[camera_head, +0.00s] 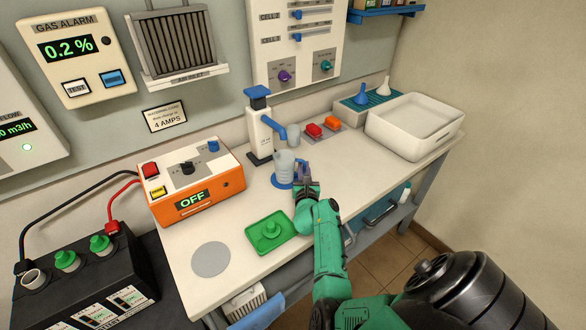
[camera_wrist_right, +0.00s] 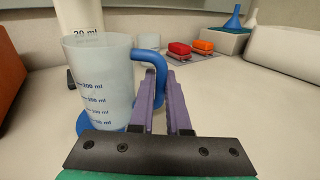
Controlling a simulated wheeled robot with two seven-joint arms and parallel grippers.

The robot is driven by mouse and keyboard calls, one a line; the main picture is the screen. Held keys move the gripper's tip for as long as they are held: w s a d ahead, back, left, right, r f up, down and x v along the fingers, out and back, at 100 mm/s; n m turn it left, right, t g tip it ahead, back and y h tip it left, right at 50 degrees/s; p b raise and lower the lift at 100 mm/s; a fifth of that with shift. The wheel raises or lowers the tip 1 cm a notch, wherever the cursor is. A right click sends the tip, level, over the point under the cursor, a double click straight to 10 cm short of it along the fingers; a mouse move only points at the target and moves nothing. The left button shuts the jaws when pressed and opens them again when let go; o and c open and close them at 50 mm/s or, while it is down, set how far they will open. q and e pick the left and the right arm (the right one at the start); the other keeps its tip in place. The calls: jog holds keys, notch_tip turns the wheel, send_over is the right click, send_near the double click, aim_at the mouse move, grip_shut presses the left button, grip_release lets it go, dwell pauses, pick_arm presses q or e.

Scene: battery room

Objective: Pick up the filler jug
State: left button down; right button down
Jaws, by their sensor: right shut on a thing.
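The filler jug (camera_head: 284,163) is a translucent cup with blue volume marks and a blue handle. My right gripper (camera_head: 305,184) is at the jug's right side, shut on the handle. Its fingers also show in the right wrist view (camera_wrist_right: 170,95). The handle's lower part is hidden by the fingers. My left gripper is out of view.
An orange charger box (camera_head: 195,181) reading OFF stands left of the jug. A green tray (camera_head: 270,234) and a grey disc (camera_head: 211,259) lie in front.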

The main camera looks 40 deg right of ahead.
jog(key=shift+r, duration=0.2)
jog(key=shift+r+p, duration=1.1)
jog(key=shift+r, duration=0.5)
jog(key=shift+s, duration=0.15)
jog(key=s, duration=1.6)
jog(key=shift+a+f, duration=0.1)
jog(key=shift+a, duration=0.1)
jog(key=shift+s, duration=0.85)
jog(key=shift+a, duration=0.1)
